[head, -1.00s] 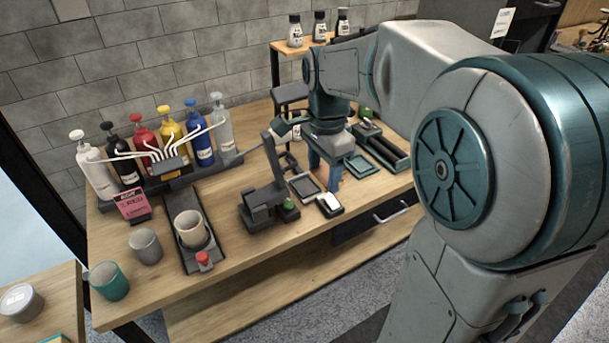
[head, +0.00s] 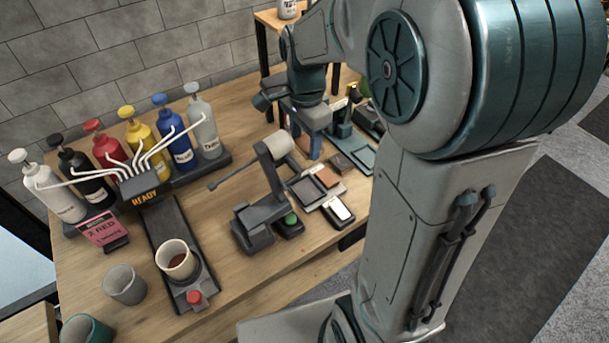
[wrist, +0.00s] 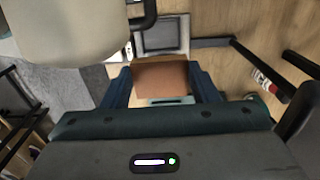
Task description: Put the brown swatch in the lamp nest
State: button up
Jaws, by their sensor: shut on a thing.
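The brown swatch (wrist: 161,82) is between the blue fingers of my gripper (wrist: 160,92) in the wrist view. In the head view the brown swatch (head: 327,177) shows just below my gripper (head: 309,150). My gripper is shut on it. The lamp (head: 250,219) has a dark base and a jointed arm, with a pale head (wrist: 75,25) at the upper left of the wrist view. The lamp nest, seemingly the square grey frame (wrist: 160,38), lies just beyond the swatch; it also shows in the head view (head: 306,191). Whether the swatch touches anything below is unclear.
A white pad (head: 339,209) and a green button (head: 291,219) sit close to the frame. A dispenser with several coloured bottles (head: 140,133) stands at the left. A cup (head: 176,260) holds dark reddish liquid. The lamp head is close to my gripper.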

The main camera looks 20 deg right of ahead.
notch_tip(320, 180, down, 12)
jog(key=shift+f, duration=0.15)
dwell(0.4)
jog(key=shift+f+b, duration=0.6)
jog(key=o, duration=1)
jog(key=shift+r+p, duration=0.5)
jog(key=shift+r, duration=0.05)
notch_tip(320, 180, up, 12)
jog(key=shift+r, duration=0.1)
